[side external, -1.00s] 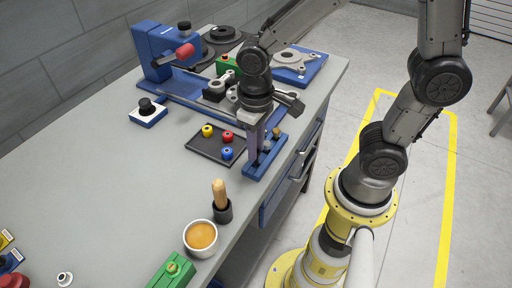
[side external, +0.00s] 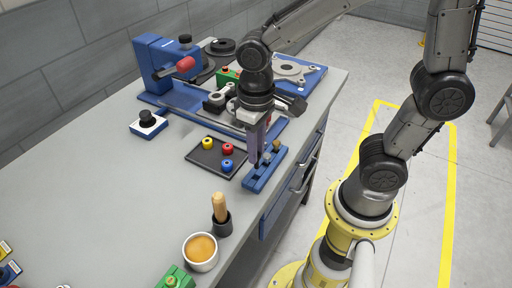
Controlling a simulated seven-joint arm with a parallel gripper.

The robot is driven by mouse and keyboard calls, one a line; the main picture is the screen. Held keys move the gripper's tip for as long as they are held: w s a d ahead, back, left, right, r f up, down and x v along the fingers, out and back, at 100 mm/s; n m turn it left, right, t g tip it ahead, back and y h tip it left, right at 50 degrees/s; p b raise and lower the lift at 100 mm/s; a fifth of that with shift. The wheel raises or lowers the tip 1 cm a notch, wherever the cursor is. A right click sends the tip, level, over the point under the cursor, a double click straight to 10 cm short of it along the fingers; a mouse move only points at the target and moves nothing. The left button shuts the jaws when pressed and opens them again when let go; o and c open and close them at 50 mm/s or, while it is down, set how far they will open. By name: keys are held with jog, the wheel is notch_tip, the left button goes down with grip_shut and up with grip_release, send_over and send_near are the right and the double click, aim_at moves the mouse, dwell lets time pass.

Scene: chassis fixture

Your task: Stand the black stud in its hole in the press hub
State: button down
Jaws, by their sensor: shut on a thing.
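My gripper (side external: 254,157) points down just left of the blue rack (side external: 258,183) at the table's right edge. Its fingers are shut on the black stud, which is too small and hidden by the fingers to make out. Pegs stand in the rack, one grey (side external: 266,158) and one brownish (side external: 277,145). I cannot tell whether the fingertips touch the rack. The press (side external: 160,60) is blue with a red handle and stands at the back left. I cannot clearly make out its hub or the hole, partly behind my arm.
A dark tray (side external: 202,162) with yellow, red and blue pieces lies left of the rack. A black-knobbed box (side external: 148,124), a wooden-handled tool (side external: 220,205) and a white cup (side external: 201,252) stand on the table. A blue board (side external: 312,77) lies behind.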

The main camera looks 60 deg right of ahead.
jog(key=shift+r, duration=0.25)
jog(key=w+d+r+m, duration=0.6)
jog(key=w+d+r, duration=0.1)
jog(key=w+d, duration=0.4)
jog(key=d+f+m, duration=0.1)
jog(key=d+f, duration=0.4)
jog(key=shift+w, duration=0.4)
jog(key=shift+f, duration=0.15)
jog(key=shift+f, duration=0.95)
jog(key=shift+f, duration=0.15)
jog(key=shift+f, duration=0.5)
